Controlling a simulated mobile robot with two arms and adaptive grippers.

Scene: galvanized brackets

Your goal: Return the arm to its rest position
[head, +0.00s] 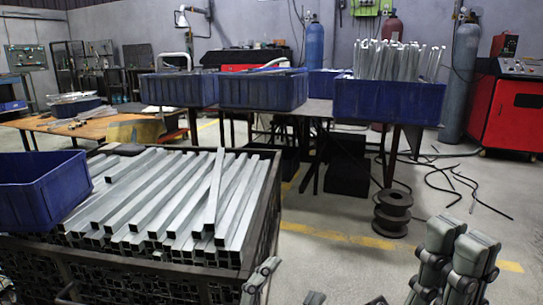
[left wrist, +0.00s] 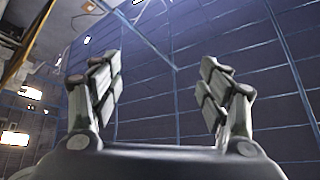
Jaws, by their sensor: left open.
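My left gripper (head: 288,284) is at the bottom edge of the head view, just in front of the crate of metal tubes and mostly cut off by the frame. In the left wrist view its two fingers (left wrist: 160,80) stand wide apart with nothing between them. My right gripper (head: 458,252) is at the lower right of the head view, fingers pointing up, over the floor. Its two fingers look close together, and I cannot tell whether they touch. I see nothing held in it.
A dark crate (head: 120,262) full of square metal tubes (head: 165,200) stands at the lower left, a blue bin (head: 40,188) on it. Blue bins (head: 262,92) line a table behind. A black spool (head: 392,212) and cables lie on the floor. A red machine (head: 505,110) stands right.

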